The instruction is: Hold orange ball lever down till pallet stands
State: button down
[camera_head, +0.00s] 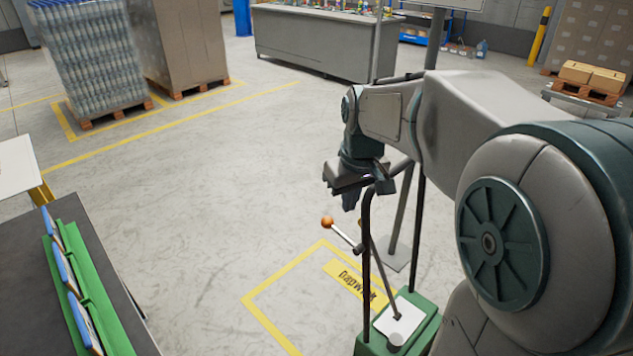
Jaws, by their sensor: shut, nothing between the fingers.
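The orange ball (327,221) sits at the end of a light metal lever (344,236). The lever slopes down to the right towards a dark frame over a green pedestal (372,345). My gripper (349,203) is shut and empty, pointing down, just above and to the right of the ball in the picture. A small gap shows between them; I cannot tell their difference in depth. Which pallet the task means is unclear.
A yellow floor outline (262,310) with a label lies beside the pedestal and is empty where visible. A dark table (30,300) with a green holder (105,318) stands at lower left. Loaded pallets (112,115) stand at back left. The middle floor is clear.

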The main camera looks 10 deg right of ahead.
jog(key=w+d+f+n+y+b, duration=0.1)
jog(key=w+d+f+n, duration=0.15)
jog(key=w, duration=0.85)
jog(key=n+y+b, duration=0.1)
jog(key=n, duration=0.1)
send_over(341, 233)
jog(key=w+d, duration=0.1)
jog(key=w, duration=0.4)
notch_tip(341, 233, down, 4)
jog(key=shift+s+d+r+g, duration=0.2)
jog(key=shift+s+g, duration=0.05)
jog(key=shift+g, duration=0.05)
jog(key=x, duration=0.8)
jog(key=s+x, duration=0.1)
jog(key=x, duration=0.3)
jog(key=shift+s+a+f, duration=0.1)
jog(key=shift+a+f, duration=0.15)
jog(key=shift+f, duration=0.05)
jog(key=shift+s+a+f, duration=0.1)
jog(key=shift+a+f, duration=0.05)
jog(key=shift+f, duration=0.4)
